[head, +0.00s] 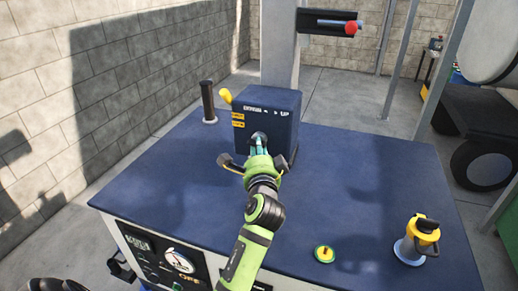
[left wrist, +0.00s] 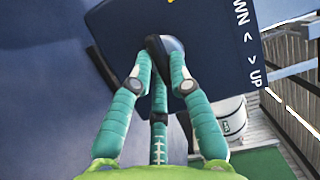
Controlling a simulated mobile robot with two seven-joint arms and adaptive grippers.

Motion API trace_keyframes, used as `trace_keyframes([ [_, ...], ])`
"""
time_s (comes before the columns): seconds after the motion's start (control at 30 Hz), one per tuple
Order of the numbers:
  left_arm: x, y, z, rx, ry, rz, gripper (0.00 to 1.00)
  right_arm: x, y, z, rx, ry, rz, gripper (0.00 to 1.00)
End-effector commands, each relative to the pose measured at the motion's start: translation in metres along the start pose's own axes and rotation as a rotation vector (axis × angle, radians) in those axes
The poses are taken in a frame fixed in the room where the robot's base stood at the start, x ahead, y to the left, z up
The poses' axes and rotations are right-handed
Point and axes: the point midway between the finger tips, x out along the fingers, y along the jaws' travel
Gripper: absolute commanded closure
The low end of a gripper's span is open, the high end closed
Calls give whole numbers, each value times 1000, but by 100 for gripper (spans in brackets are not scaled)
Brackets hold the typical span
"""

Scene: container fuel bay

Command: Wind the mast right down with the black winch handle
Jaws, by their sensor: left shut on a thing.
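The dark blue winch box (head: 266,122) stands on the blue bench at the foot of the grey mast (head: 280,45). It carries DOWN and UP lettering with arrows, which also shows in the left wrist view (left wrist: 247,45). My left gripper (head: 258,143) is at the box's front face. Its teal fingers are shut on a black rounded grip (left wrist: 160,42), apparently the winch handle. The fingers hide most of the handle, so its crank angle cannot be told.
An upright black cylinder (head: 208,101) and a yellow knob (head: 226,95) are left of the box. A yellow-and-black device (head: 417,240) and green-yellow disc (head: 324,254) are at the bench's right front. A red-ended rod (head: 351,28) sticks out beside the mast. The bench's right side is mostly clear.

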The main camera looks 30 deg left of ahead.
Motion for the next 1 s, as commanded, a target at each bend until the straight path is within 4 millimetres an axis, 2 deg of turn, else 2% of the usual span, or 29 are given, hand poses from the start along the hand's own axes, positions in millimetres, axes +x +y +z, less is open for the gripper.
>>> trace_keyframes([
  [0.23,0,-1,0,-6,-1,-1,100,0,0,0,0,0,0,100],
  [0.27,0,-1,0,-5,-1,-1,68,0,0,0,1,0,0,100],
  [0.3,0,-1,0,-5,-1,-1,56,0,0,0,1,0,0,100],
  [0.67,-2,0,0,-2,0,0,56,0,-1,1,0,-2,-1,100],
  [0.77,-12,0,0,-3,2,0,56,0,-1,1,0,-1,-1,100],
  [1.0,-53,0,1,-5,0,1,56,0,-1,1,0,-1,-1,100],
])
